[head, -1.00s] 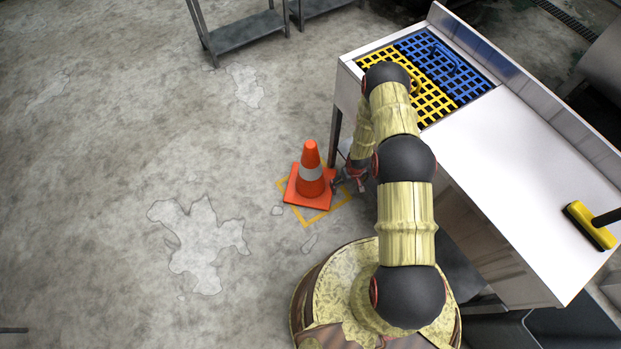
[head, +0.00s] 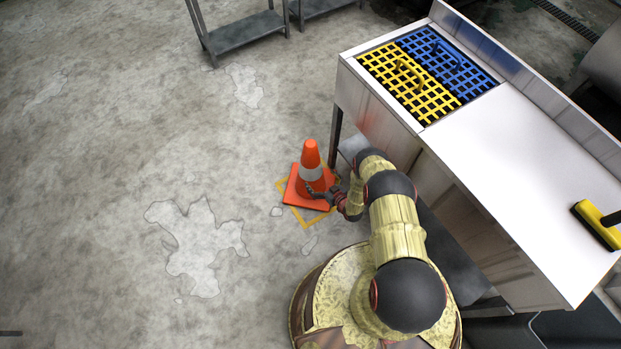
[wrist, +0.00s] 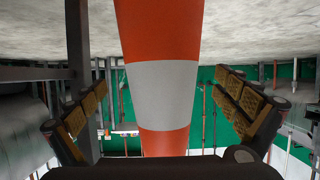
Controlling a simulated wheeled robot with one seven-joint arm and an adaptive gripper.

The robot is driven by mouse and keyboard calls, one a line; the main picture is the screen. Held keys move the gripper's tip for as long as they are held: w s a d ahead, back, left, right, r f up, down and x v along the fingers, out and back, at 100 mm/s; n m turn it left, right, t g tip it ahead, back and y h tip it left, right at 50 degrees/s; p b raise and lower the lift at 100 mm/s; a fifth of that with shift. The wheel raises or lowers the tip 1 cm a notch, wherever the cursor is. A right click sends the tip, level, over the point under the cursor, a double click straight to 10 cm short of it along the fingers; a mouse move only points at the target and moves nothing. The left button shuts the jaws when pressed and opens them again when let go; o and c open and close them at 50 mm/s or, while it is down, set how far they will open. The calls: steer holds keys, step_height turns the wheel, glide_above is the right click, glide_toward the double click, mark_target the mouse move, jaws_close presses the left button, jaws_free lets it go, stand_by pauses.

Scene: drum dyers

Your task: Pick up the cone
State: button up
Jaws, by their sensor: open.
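The orange cone (head: 312,156) with a white band and a square orange base stands upright on the floor, inside a yellow square outline. My gripper (head: 318,190) is at the cone's right front side, low near the body of the cone. In the wrist view the cone (wrist: 160,95) fills the middle, with the white band between my two open fingers. A finger is on each side of the cone, with visible gaps to it in that view. The picture there is upside down or steeply tilted.
A metal sink counter (head: 500,160) with yellow (head: 405,85) and blue (head: 447,65) grates stands close to the right of my arm. A yellow brush (head: 596,226) lies on it. A grey shelf (head: 243,35) stands at the back. The floor left of the cone is clear.

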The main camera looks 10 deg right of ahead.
steer(key=b+x, duration=0.2)
steer(key=x, duration=0.4)
steer(key=shift+a+b, duration=0.15)
steer(key=shift+b, duration=0.25)
steer(key=shift+c, duration=1.2)
steer(key=c, duration=1.5)
steer(key=shift+c, duration=0.7)
steer(key=shift+w+r, duration=0.1)
steer(key=shift+r, duration=0.05)
